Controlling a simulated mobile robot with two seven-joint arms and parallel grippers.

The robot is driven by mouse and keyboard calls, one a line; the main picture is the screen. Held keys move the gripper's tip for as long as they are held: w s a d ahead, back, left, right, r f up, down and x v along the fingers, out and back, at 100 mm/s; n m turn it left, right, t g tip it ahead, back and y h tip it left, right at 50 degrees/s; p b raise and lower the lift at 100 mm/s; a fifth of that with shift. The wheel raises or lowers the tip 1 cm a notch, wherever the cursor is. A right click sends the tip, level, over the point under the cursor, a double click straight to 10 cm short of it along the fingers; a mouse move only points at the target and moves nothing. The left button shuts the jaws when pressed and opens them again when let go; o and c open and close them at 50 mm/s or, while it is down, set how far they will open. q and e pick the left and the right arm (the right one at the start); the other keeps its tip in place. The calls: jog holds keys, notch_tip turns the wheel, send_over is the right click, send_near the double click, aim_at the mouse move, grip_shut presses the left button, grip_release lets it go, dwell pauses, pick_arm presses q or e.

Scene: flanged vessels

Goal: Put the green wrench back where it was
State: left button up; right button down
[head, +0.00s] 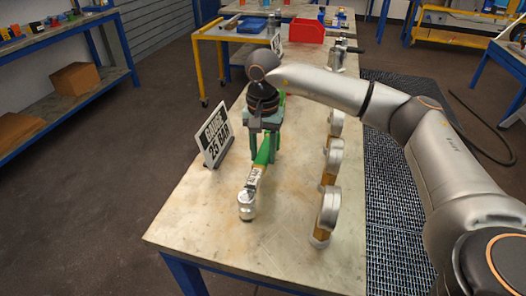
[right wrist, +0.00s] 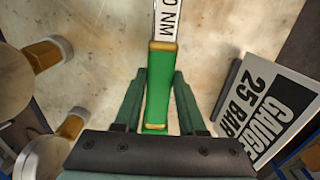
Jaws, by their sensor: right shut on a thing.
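The green wrench has a green handle (head: 264,150), a label band reading "NM" and a silver head (head: 247,205) pointing toward the near edge of the table. My right gripper (head: 263,158) points down over the table and is shut on the green handle. In the right wrist view, the handle (right wrist: 159,82) runs between my two green fingers (right wrist: 159,100). I cannot tell whether the wrench touches the tabletop or hangs just above it. My left gripper is not in view.
A sign reading "GAUGE 25 BAR" (head: 214,135) stands left of the wrench. Three round metal pieces with brass-coloured stems (head: 328,208) stand in a row along the right side of the table (head: 190,215). A red bin (head: 305,31) is farther back. The near-left tabletop is clear.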

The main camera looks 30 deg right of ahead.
aim_at(263, 154)
jog(key=shift+f, duration=0.35)
jog(key=c, duration=0.6)
grip_release()
jog(key=shift+o, duration=1)
jog(key=shift+f, duration=0.1)
jog(key=shift+r, duration=0.3)
notch_tip(263, 154, up, 12)
